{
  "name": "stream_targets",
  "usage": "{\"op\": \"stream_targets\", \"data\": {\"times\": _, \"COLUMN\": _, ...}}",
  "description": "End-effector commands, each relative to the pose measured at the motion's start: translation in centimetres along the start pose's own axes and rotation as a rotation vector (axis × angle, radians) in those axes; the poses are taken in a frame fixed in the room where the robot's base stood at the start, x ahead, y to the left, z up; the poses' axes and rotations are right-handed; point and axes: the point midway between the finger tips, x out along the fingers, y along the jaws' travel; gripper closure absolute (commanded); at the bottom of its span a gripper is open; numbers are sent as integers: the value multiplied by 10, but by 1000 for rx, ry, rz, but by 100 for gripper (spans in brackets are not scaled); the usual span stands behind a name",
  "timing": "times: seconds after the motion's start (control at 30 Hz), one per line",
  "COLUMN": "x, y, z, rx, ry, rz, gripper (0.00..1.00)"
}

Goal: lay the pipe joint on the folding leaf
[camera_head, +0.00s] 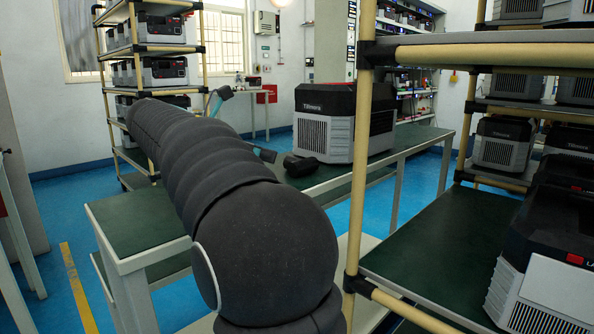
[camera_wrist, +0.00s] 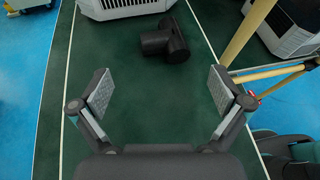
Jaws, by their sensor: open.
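The pipe joint (camera_wrist: 165,42) is a dark, tee-shaped piece lying on the green bench top. It also shows in the head view (camera_head: 300,166), in front of a grey power unit. My gripper (camera_wrist: 161,90) is open and empty above the bench, its two pads wide apart. The pipe joint lies beyond the fingertips in the wrist view, roughly between them and apart from them. In the head view my arm hides part of the bench and most of the gripper. I cannot clearly tell which part is the folding leaf; the bench's near end (camera_head: 137,222) shows green with a pale edge.
The grey and black power unit (camera_head: 340,123) stands on the bench just behind the pipe joint. A rack with tan posts and a green shelf (camera_head: 440,245) stands close on the right. Another loaded rack (camera_head: 150,55) is at the back left.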

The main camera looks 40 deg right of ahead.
Motion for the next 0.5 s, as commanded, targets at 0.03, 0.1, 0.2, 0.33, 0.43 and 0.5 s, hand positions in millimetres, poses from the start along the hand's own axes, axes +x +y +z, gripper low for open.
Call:
{"op": "stream_targets", "data": {"times": 0.03, "x": 12, "y": -1, "z": -2, "rx": 1, "ry": 1, "rz": -4, "gripper": 0}}
{"op": "stream_targets", "data": {"times": 0.1, "x": 22, "y": -1, "z": -2, "rx": 1, "ry": 1, "rz": -2, "gripper": 0}}
{"op": "stream_targets", "data": {"times": 0.2, "x": 34, "y": 0, "z": -2, "rx": 1, "ry": 1, "rz": 0, "gripper": 0}}
{"op": "stream_targets", "data": {"times": 0.33, "x": 41, "y": 0, "z": -2, "rx": 1, "ry": 1, "rz": 1, "gripper": 0}}
{"op": "stream_targets", "data": {"times": 0.43, "x": 44, "y": 0, "z": -2, "rx": 1, "ry": 1, "rz": 3, "gripper": 0}}
{"op": "stream_targets", "data": {"times": 0.5, "x": 49, "y": 1, "z": -4, "rx": 1, "ry": 1, "rz": 3, "gripper": 0}}
